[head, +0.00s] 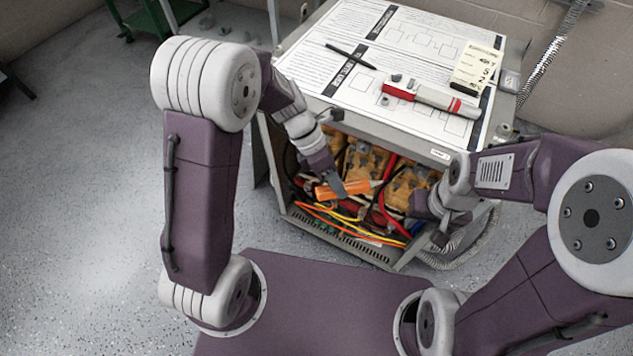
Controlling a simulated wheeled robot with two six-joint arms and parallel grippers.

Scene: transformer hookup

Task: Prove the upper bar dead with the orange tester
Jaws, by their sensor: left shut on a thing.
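The orange tester (355,187) lies roughly level in front of the cabinet's open front. My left gripper (336,188) is shut on it, and its tip points right toward the tan parts inside. The transformer cabinet (272,160) is grey, with tan blocks (366,160) and cables inside. I cannot make out the upper bar clearly among these parts, or whether the tester touches anything. My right gripper (436,226) is at the right side of the opening, close to the cabinet; its fingers are too small and dark to tell open from shut.
On the cabinet top lie printed sheets (335,35), a black pen (350,56), a red and white device (430,98) and a cream tag (477,66). Red, orange and yellow cables (350,227) hang low in the opening. A green cart (155,18) stands behind left. The left floor is clear.

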